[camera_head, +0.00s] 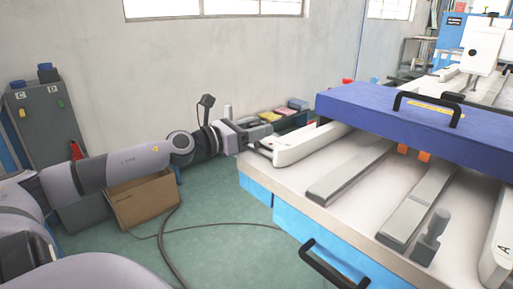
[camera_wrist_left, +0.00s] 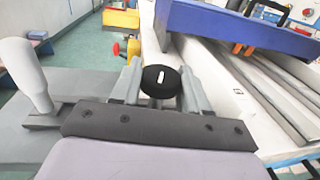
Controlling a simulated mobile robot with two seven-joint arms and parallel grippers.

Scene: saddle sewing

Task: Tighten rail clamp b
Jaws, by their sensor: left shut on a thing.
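My left gripper (camera_head: 262,143) reaches in from the left to the near left corner of the table. In the left wrist view, its two fingers (camera_wrist_left: 161,82) stand on either side of a round black knob (camera_wrist_left: 160,78) with a white mark, and are shut on it. I take this knob for rail clamp b, but no label on it is readable. A white rail (camera_head: 305,146) lies just right of the gripper and runs back under the blue cover. The clamp's body is mostly hidden by the gripper. My right gripper is not in view.
The blue cover (camera_head: 385,120) with a black handle spans the table (camera_head: 300,185). A cardboard box (camera_head: 143,203) and a cable (camera_head: 200,228) are on the floor.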

